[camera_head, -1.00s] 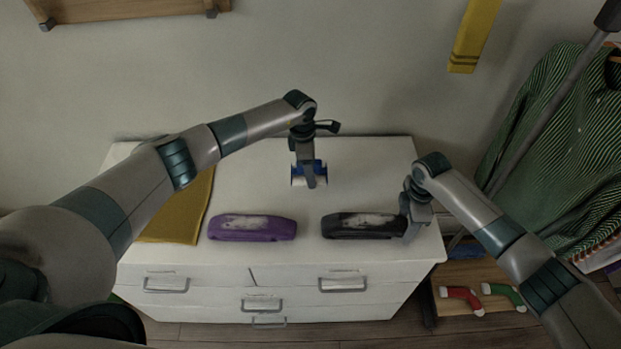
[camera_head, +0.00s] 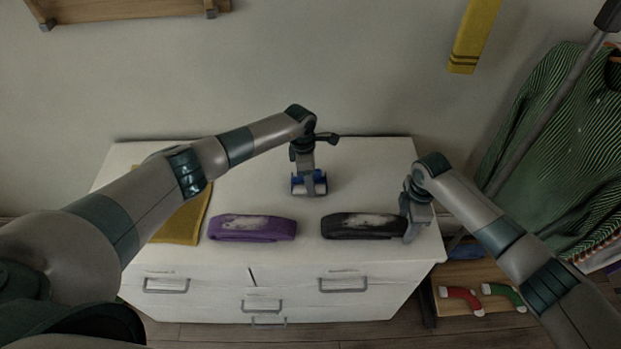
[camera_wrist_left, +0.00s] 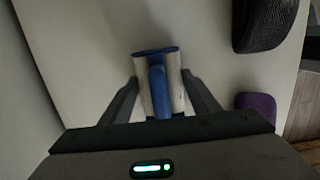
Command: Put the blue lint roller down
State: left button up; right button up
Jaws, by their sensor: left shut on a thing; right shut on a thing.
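The blue lint roller (camera_head: 297,183), with a white roll and blue parts, is at the back middle of the white dresser top. My left gripper (camera_head: 309,190) points down and is shut on it. In the left wrist view the lint roller (camera_wrist_left: 157,84) sits between the two fingers (camera_wrist_left: 160,90). It is at or just above the dresser top; I cannot tell whether it touches. My right gripper (camera_head: 412,232) is shut on the right end of a black folded headband-like cloth (camera_head: 350,228) with a pale dusty patch.
The white dresser (camera_head: 370,165) has free room around the roller. A purple cloth band (camera_head: 250,230) with a pale patch lies at front left, and a yellow cloth (camera_head: 185,225) lies at the left. A green striped garment (camera_head: 540,130) hangs at the right.

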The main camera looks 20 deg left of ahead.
pick_arm(q)
jog(key=o, duration=1.5)
jog(key=shift+f, duration=0.1)
jog(key=shift+o, duration=0.2)
jog(key=r, duration=0.4)
jog(key=a+r, duration=0.1)
jog(key=r, duration=0.7)
jog(key=shift+s+a+r, duration=0.1)
jog(key=shift+s+a, duration=0.05)
jog(key=shift+s, duration=0.05)
jog(key=shift+o, duration=0.5)
